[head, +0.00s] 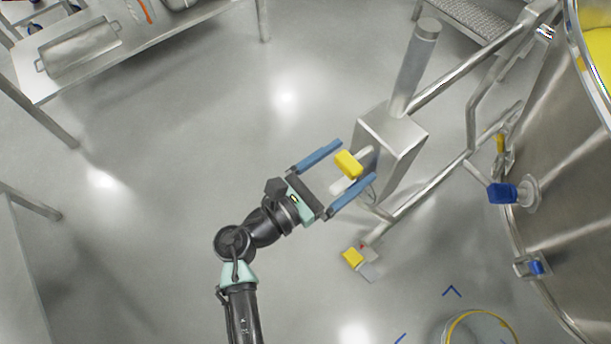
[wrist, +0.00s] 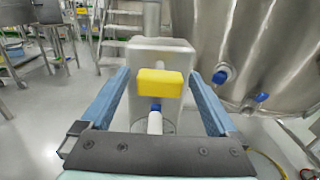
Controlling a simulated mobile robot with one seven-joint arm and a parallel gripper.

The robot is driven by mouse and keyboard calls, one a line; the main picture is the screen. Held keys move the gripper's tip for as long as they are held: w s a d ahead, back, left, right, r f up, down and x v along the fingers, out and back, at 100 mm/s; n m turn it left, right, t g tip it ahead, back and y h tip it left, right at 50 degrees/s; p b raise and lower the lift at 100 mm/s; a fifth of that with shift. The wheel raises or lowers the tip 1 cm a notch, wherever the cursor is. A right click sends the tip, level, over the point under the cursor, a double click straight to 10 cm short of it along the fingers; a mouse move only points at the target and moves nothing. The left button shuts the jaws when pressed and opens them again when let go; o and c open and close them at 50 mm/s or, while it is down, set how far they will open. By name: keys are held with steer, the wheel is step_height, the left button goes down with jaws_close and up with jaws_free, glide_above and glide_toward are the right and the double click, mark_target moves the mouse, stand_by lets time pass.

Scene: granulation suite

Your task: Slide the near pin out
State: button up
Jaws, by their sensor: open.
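The pin shows as a yellow block handle (head: 348,164) on a pale shaft, at the face of a grey steel housing (head: 393,135). In the wrist view the yellow handle (wrist: 160,83) is centred in front of the housing (wrist: 160,52), with its shaft running back to it. My gripper (head: 357,161) is open, with one blue finger on each side of the handle. In the wrist view my gripper (wrist: 161,74) shows gaps between both fingers and the handle. Where the shaft enters the housing is partly hidden.
A pale cylinder with a blue end (wrist: 155,120) is below the handle. A large steel vessel (head: 550,220) with a blue-capped fitting (head: 503,193) stands right, with frame tubes (head: 430,195) beside the housing. A yellow-topped piece (head: 353,258) is low near the floor. Open floor lies left.

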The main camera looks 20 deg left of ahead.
steer(key=p+v, duration=0.1)
steer(key=v, duration=1.1)
steer(key=shift+s+a, duration=0.2)
steer(key=shift+s, duration=0.15)
